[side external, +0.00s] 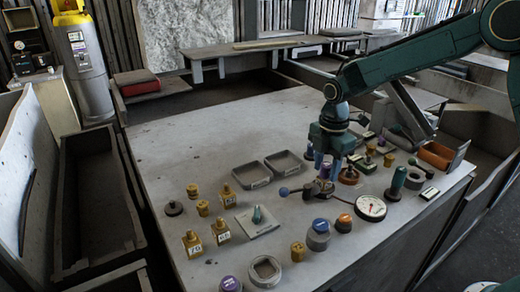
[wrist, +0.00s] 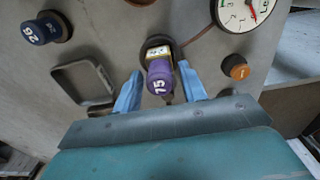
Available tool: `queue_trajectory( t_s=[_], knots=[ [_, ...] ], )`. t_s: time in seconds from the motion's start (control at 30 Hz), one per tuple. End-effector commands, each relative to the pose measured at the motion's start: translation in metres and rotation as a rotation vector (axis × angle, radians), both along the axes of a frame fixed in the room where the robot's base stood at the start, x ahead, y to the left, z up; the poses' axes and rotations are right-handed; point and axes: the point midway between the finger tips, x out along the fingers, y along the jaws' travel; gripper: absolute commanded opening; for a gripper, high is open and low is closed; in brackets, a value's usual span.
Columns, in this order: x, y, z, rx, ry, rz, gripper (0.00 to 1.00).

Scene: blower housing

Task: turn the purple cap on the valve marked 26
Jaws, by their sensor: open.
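The tag's writing is too small to read surely. My gripper (wrist: 159,88) is open, with one blue finger on each side of the cap. I cannot tell whether either finger touches it. In the side external view my gripper (side external: 323,165) points down over the crowded right part of the table, and its fingers largely hide the cap there.
In the wrist view a dark blue knob (wrist: 45,28), its digits resembling 26, stands upper left, near a square frame (wrist: 84,80). An orange knob (wrist: 236,68) and a dial gauge (wrist: 243,8) are to the right. Several yellow valves stand left; the table's (side external: 190,140) back left is clear.

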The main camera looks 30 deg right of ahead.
Motion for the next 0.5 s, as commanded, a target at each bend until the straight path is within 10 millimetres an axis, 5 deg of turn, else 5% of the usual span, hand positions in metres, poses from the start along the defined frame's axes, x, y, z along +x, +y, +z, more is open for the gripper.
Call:
queue_trajectory(
  t_s=[0.03,0.23,0.5],
  knots=[
    [0.0,0.0,0.0001,0.0,0.0,0.0,0.4],
    [0.0,0.0,0.0,0.0,0.0,0.0,0.0],
    [0.0001,0.0,-0.0001,0.0,0.0,0.001,0.0]
  ],
)
